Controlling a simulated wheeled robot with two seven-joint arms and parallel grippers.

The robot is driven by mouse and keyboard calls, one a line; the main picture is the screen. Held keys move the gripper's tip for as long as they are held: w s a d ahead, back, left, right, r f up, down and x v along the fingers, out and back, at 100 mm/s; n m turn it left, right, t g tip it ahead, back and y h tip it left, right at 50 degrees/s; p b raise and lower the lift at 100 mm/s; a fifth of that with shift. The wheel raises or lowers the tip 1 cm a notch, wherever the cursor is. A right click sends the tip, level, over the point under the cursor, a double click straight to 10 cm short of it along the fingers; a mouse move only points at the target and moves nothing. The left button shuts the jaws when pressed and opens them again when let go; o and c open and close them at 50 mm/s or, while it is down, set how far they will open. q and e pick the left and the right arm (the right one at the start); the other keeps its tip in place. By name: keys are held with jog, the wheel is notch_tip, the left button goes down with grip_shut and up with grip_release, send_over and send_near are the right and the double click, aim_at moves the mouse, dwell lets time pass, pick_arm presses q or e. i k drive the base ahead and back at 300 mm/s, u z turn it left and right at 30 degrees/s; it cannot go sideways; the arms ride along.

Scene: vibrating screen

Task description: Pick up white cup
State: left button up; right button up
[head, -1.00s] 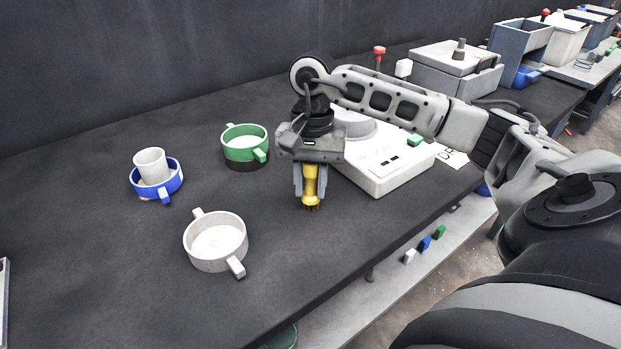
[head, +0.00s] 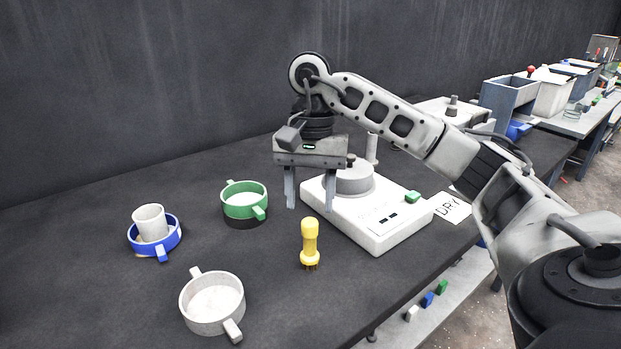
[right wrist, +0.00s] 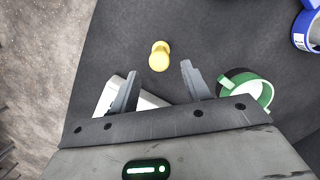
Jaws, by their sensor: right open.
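A small white cup (head: 151,222) stands upright inside a blue round sieve (head: 168,245) at the left of the table in the head view. My right gripper (head: 310,196) is open and empty, well to the right of the cup, with its fingers pointing down. It hangs above and behind a yellow-handled brush (head: 310,240), which stands upright on the table. In the right wrist view the brush (right wrist: 159,56) shows just beyond the open fingers (right wrist: 160,72). Part of the blue sieve (right wrist: 312,32) is at that view's upper right edge; the cup cannot be made out there. My left gripper is not in view.
A green sieve (head: 236,188) stands between the cup and my right gripper. A white two-handled sieve (head: 190,318) is at the front. A white shaker base (head: 375,238) stands right of the brush, beside a "DRY" card (head: 449,208). The dark table (head: 80,290) is clear at front left.

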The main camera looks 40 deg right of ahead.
aim_at(152, 224)
jog(key=k, duration=1)
